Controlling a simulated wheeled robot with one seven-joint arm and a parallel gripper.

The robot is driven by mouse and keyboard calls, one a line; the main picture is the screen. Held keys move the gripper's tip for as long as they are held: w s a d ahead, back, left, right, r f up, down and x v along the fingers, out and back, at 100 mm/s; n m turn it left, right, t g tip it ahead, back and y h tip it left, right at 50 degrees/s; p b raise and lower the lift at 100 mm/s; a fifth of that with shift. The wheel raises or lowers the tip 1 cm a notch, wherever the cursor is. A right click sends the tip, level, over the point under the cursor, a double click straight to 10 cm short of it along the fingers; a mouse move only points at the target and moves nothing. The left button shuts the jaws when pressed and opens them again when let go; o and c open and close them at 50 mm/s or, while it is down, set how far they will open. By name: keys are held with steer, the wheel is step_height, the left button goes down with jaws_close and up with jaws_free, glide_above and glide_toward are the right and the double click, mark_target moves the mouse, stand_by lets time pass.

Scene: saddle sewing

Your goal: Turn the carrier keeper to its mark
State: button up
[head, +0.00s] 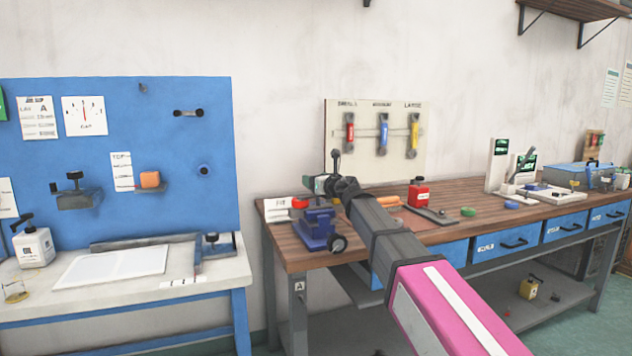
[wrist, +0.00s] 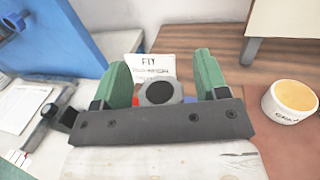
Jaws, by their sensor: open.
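My gripper (head: 322,185) is above the left end of the wooden bench, over a blue fixture (head: 316,230) with a dark wheel-like knob (head: 337,243). In the wrist view my gripper (wrist: 161,72) has its two green fingers apart. I cannot tell whether this knob is the carrier keeper. No mark for it can be made out. The dark gripper bar hides what lies below it.
A cream cup (wrist: 291,100) is at the right. A red bottle (head: 418,194) stands farther along the bench. A blue pegboard (head: 200,140) rises behind the white table (head: 100,325) at the left.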

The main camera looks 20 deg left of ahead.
steer(key=v, duration=1)
steer(key=shift+s+d, duration=0.3)
